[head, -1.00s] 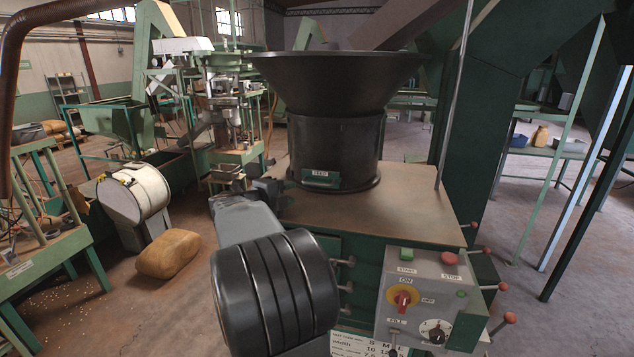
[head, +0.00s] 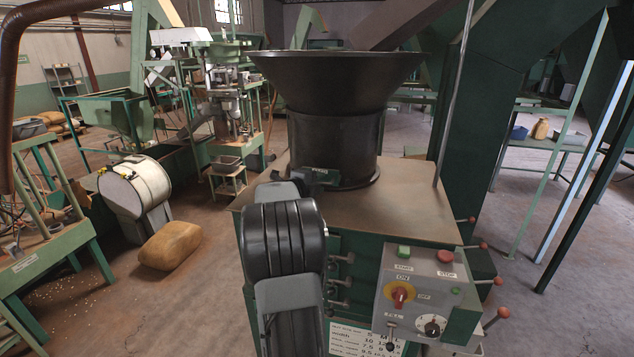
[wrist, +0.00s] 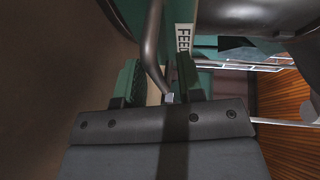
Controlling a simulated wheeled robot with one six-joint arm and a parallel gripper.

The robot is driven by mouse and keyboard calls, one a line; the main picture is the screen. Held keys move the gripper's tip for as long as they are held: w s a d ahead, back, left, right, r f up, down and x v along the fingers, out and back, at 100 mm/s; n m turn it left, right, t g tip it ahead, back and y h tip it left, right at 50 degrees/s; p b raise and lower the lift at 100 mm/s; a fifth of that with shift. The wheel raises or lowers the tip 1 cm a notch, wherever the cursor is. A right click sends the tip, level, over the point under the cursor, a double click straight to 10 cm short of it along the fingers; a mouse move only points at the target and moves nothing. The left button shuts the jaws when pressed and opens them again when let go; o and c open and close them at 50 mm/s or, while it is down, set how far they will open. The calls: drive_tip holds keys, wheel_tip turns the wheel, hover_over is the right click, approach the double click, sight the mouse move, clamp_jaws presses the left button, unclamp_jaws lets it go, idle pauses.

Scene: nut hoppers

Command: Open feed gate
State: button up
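The feed gate sits at the foot of the black hopper (head: 335,120). Its white FEED label (wrist: 184,38) shows sideways in the wrist view. A dark curved bar (wrist: 152,45), seemingly the gate's handle, runs between the two green fingers of my gripper (wrist: 158,68). The fingers stand apart on either side of it, with a gap visible, so I see no firm grip. In the head view my arm reaches up to the hopper's foot and hides most of the gate and my fingers.
The hopper stands on a brown-topped green machine (head: 400,212). A control panel (head: 420,295) with buttons and a red knob is at its front right, beside red-ended levers (head: 497,281). A tan sack (head: 170,245) and white drum (head: 135,188) are on the left.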

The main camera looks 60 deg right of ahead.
drive_tip(key=shift+c, duration=0.2)
clamp_jaws()
drive_tip(key=shift+s, duration=0.1)
